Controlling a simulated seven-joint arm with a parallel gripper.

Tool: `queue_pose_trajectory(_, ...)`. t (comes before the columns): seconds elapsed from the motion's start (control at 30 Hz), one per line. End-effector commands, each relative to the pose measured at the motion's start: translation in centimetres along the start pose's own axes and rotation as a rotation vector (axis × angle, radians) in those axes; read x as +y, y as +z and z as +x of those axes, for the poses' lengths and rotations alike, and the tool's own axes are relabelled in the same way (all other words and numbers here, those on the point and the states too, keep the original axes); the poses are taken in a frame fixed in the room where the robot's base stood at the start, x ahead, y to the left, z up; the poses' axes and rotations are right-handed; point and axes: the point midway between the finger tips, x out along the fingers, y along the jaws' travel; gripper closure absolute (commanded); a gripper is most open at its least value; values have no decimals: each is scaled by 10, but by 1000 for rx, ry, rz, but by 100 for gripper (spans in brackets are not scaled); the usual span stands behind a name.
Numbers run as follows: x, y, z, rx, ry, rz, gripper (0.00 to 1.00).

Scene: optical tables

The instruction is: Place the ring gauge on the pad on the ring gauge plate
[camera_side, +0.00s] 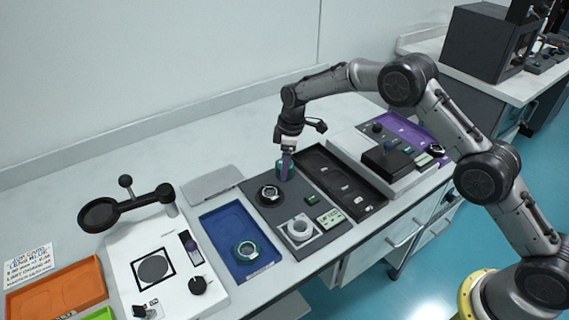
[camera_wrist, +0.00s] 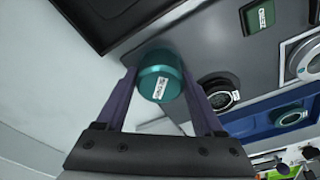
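My gripper (camera_side: 284,157) points down at the far corner of a dark grey board (camera_side: 253,185). In the wrist view its two purple fingers (camera_wrist: 158,88) stand on either side of a teal cylinder (camera_wrist: 157,60) with a white label; I cannot tell if they press on it. The cylinder partly shows in the side view (camera_side: 278,171). A teal-rimmed ring (camera_side: 246,250) lies in the blue tray (camera_side: 219,226). A black-rimmed ring (camera_side: 269,193) and a pale ring on a light square plate (camera_side: 300,229) are on the grey board. I cannot tell which ring is the ring gauge.
A black tray (camera_side: 375,196) borders the grey board on the right. Left of the blue tray is a white platform (camera_side: 133,252) with a dark round patch. A black-armed magnifier (camera_side: 100,214) stands behind it. Orange tray (camera_side: 55,290) at far left.

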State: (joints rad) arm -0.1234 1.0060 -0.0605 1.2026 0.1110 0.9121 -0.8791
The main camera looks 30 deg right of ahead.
Motion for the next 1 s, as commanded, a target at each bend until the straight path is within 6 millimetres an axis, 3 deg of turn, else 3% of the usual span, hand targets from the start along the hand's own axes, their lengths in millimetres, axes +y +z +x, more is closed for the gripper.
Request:
queue_pose_trajectory(0.03, 0, 0, 0, 0, 0, 0, 20)
queue_pose_trajectory(0.13, 0, 0, 0, -1, -1, 0, 4)
queue_pose_trajectory(0.53, 0, 0, -8, 0, 0, 0, 4)
queue_pose_trajectory(1.0, 0, -1, -96, 1, 2, 0, 4)
